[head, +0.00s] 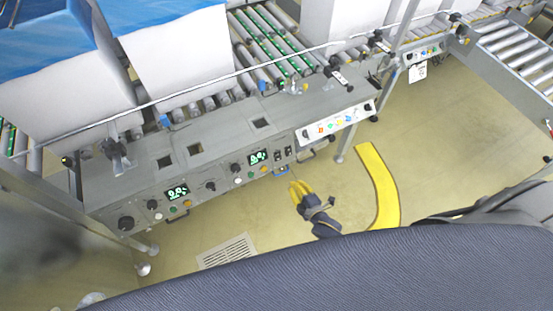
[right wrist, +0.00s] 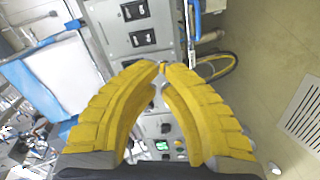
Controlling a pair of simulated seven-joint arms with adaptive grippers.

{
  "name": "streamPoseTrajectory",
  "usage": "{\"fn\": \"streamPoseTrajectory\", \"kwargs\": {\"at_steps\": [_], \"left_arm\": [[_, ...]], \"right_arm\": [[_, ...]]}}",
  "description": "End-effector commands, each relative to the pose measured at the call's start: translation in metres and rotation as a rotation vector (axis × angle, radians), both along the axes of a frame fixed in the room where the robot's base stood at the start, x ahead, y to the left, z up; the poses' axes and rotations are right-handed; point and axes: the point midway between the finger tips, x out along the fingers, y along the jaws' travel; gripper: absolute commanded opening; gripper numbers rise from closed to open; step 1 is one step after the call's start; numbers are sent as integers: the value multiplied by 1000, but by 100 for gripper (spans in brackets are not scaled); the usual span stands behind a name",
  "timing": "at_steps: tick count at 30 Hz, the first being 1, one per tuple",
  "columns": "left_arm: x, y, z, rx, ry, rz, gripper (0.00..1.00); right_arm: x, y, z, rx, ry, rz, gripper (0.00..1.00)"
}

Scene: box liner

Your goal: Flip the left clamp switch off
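The grey control panel (head: 222,178) runs along the machine's front edge. Two small dark switches sit side by side right of its right green display, a left one (head: 276,156) and a right one (head: 287,151). In the right wrist view, black rocker switches (right wrist: 143,38) show in a row beyond my fingers; I cannot read their labels or positions. My right gripper (head: 294,184) has yellow fingers and is just in front of the panel, below the switches, apart from them. In the right wrist view its fingertips (right wrist: 162,67) meet with nothing between them. My left gripper is not in view.
The panel also carries green displays (head: 177,191), a black knob (head: 126,223) and several buttons. A white button box (head: 337,122) stands at right. Rollers and white boxes lie behind. Open floor is in front.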

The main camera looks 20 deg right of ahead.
Motion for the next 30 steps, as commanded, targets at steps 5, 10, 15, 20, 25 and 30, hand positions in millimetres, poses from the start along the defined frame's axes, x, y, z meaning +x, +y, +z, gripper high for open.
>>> {"fn": "streamPoseTrajectory", "kwargs": {"at_steps": [5, 10, 15, 20, 25, 30], "left_arm": [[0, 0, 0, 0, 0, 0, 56], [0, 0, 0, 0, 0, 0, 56], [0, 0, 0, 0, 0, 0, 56], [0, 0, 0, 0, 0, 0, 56], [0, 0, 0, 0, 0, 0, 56], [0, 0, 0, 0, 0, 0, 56]], "right_arm": [[10, 6, 28, -147, -108, 67, 0], [11, 8, 32, -226, -140, 95, 0], [11, 8, 32, -254, -147, 104, 0], [11, 8, 32, -257, -147, 104, 0], [11, 8, 32, -257, -146, 104, 0], [19, 10, 30, -256, -147, 103, 0]]}}
